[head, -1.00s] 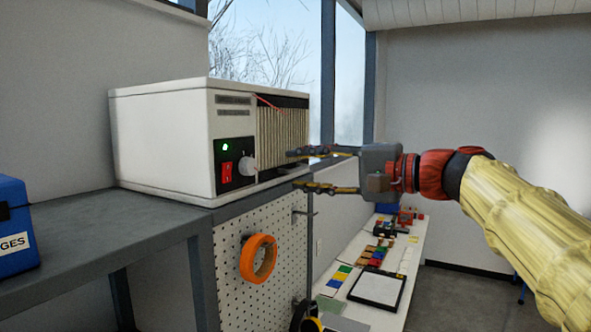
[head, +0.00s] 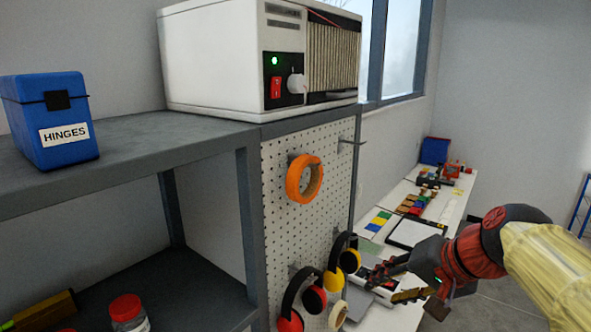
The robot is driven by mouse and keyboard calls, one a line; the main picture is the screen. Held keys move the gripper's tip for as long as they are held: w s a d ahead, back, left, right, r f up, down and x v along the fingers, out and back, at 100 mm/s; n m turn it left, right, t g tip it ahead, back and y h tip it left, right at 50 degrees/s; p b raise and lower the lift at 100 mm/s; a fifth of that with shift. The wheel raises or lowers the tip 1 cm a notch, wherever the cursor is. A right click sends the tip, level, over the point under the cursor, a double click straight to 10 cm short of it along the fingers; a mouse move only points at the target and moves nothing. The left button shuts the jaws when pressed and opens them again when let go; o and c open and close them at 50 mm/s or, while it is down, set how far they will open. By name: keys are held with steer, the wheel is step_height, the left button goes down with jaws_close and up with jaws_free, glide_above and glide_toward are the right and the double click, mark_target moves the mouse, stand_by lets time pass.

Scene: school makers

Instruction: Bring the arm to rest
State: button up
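My gripper (head: 385,285) is at the lower right of the head view, on the end of my arm, which enters from the right edge. Its two fingers are spread apart with nothing between them, so it is open and empty. It shows in front of the white bench (head: 452,205) and to the right of the ear defenders (head: 312,299) hanging on the pegboard. Whether the fingertips touch anything cannot be told from this view.
A white machine (head: 215,60) with a green light stands on the grey shelf unit (head: 130,140). A blue HINGES box (head: 50,120) sits at left. Orange tape (head: 304,179) hangs on the pegboard (head: 335,150). A red-lidded jar (head: 128,313) is below. Floor shows at right.

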steer(key=s+f+n+h+b, duration=0.1)
steer(key=s+f+b, duration=0.4)
steer(key=f, duration=0.5)
steer(key=s+f+n+h+b, duration=0.1)
steer(key=s+f+n+b, duration=0.2)
steer(key=s+f+b, duration=0.3)
steer(key=s+f+n+g+h+b, duration=0.1)
steer(key=s+f+b, duration=0.4)
steer(key=f, duration=0.9)
steer(key=shift+s+d+n+h+b, duration=0.3)
steer(key=shift+s+d+n+h, duration=0.15)
steer(key=shift+s, duration=0.45)
